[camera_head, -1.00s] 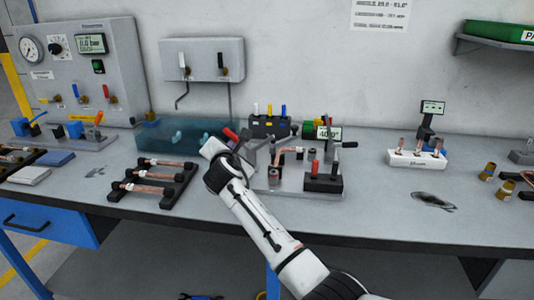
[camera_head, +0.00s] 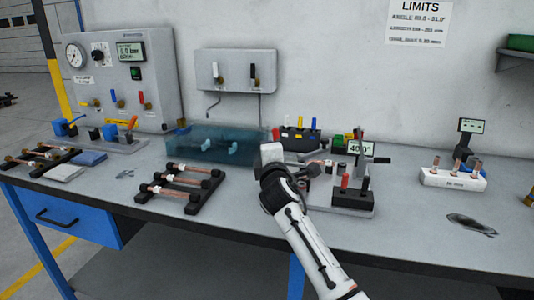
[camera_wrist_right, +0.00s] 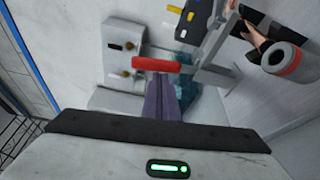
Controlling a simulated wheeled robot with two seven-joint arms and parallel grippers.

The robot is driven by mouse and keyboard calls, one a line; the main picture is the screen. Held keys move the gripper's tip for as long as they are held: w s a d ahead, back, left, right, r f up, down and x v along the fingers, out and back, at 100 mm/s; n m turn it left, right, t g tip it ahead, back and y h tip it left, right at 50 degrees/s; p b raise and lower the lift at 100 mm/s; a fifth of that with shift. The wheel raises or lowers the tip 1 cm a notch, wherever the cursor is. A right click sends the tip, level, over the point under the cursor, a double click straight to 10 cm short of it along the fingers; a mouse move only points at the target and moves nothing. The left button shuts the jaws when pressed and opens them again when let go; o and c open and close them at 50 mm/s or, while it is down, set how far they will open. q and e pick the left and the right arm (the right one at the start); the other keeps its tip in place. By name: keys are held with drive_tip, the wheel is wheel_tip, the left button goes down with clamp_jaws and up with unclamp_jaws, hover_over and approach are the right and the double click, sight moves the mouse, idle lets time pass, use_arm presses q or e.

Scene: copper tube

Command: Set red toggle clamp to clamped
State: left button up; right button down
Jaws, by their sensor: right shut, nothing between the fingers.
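The red handle (camera_wrist_right: 155,64) of the toggle clamp lies crosswise just past my right gripper's fingertips (camera_wrist_right: 160,78) in the right wrist view. The purple fingers are shut with nothing between them; whether they touch the handle I cannot tell. In the head view only a small red bit of the handle (camera_head: 276,133) shows above my right wrist (camera_head: 272,155), which hides most of the clamp and the fingers. My left gripper is not in view.
A teal translucent box (camera_head: 205,144) and a black rack of copper tubes (camera_head: 206,194) lie to the left.

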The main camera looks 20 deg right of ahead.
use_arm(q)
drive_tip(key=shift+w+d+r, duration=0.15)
use_arm(e)
drive_tip(key=shift+d, duration=0.1)
idle(0.4)
